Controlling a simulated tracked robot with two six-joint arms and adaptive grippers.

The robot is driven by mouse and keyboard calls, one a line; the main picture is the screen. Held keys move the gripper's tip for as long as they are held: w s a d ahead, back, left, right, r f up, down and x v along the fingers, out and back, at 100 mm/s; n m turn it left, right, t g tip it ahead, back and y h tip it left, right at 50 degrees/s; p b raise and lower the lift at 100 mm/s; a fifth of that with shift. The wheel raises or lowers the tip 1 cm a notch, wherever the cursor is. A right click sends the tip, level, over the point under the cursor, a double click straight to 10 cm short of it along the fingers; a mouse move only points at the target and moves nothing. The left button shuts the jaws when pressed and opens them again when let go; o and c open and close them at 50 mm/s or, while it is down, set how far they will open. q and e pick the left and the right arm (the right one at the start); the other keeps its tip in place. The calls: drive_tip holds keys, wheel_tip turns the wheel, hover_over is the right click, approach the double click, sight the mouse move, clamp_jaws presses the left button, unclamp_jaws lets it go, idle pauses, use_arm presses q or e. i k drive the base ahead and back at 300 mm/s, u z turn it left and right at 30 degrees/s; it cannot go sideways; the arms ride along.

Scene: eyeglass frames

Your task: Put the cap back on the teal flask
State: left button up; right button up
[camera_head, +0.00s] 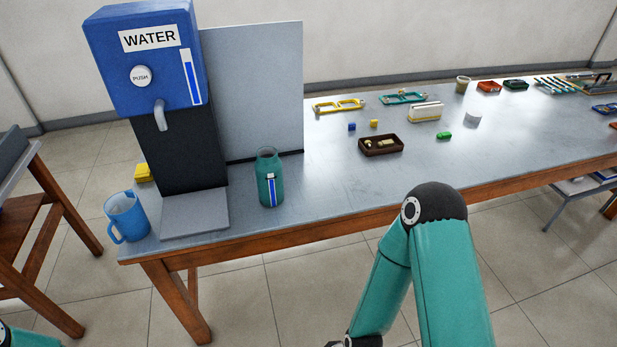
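The teal flask (270,188) stands upright on the table to the right of the water dispenser. Its top is uncovered, with a clear-looking neck, and a blue and white level strip runs down its front. A small pale grey round piece (473,118) lies farther right on the table; it may be the cap, but I cannot tell for sure. My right arm rises at the lower right in front of the table, and its gripper is out of the picture below. Only a bit of my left arm shows at the bottom left corner; its gripper is not visible.
The blue water dispenser (150,60) and a blue mug (126,216) stand left of the flask. A grey panel (255,90) rises behind it. A brown tray (366,152), small blocks and eyeglass frames (338,106) lie farther right. The table (330,200) is clear just right of the flask.

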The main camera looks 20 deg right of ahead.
sight(268, 166)
drive_tip(key=z, duration=0.25)
drive_tip(key=i, duration=1)
drive_tip(key=z, duration=0.25)
drive_tip(key=k, duration=0.5)
drive_tip(key=u, duration=0.15)
drive_tip(key=i, duration=0.2)
drive_tip(key=z, duration=3.05)
